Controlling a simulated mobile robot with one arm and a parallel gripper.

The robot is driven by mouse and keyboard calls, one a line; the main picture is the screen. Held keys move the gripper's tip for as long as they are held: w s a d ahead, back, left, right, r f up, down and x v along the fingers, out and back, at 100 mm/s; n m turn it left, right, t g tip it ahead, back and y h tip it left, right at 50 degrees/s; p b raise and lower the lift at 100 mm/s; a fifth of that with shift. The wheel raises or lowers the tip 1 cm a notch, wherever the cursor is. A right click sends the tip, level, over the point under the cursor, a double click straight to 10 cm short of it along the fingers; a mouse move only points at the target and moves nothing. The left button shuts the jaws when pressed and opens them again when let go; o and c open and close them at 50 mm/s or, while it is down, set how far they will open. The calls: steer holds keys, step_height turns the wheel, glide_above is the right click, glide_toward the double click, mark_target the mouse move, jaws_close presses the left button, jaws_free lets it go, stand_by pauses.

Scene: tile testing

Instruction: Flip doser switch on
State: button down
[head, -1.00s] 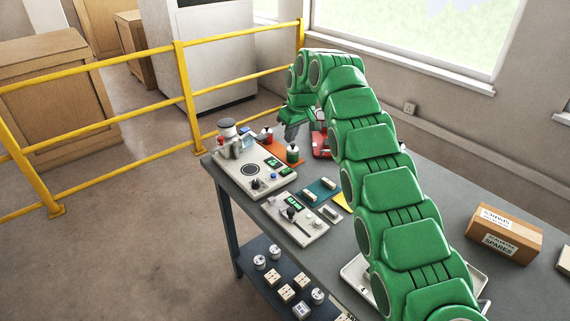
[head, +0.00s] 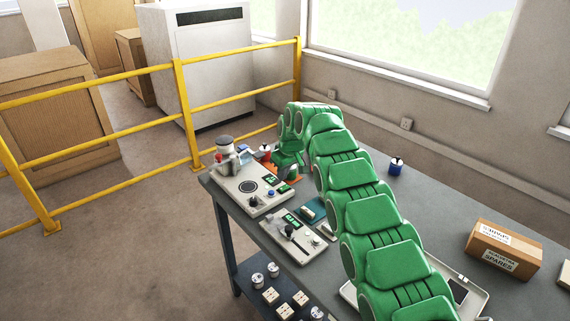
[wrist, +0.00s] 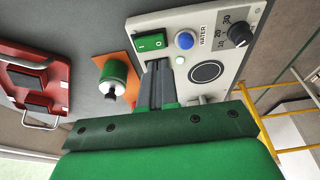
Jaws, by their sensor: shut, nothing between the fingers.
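A pale control panel (head: 240,198) sits at the left end of the table. In the wrist view this panel (wrist: 222,62) is marked WATER and carries a green rocker switch (wrist: 152,41), a blue button (wrist: 184,40), a black knob (wrist: 240,33) and a dark round disc (wrist: 206,72). I cannot read the word doser on it. My gripper (wrist: 158,68) is shut and empty, its fingertips just short of the green switch in the wrist view. Whether they touch the panel I cannot tell.
A second panel (head: 298,245) with a slider lies nearer. A blue can (head: 396,165) and a cardboard box (head: 504,248) stand on the table. Yellow railing (head: 185,110) runs behind.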

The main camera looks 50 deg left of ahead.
mark_target(284, 186)
steer(key=shift+f, duration=1.95)
steer(key=shift+s+f, duration=0.1)
steer(key=shift+w, duration=0.2)
steer(key=shift+w+r, duration=0.2)
steer(key=shift+w, duration=0.45)
steer(key=shift+r, duration=0.1)
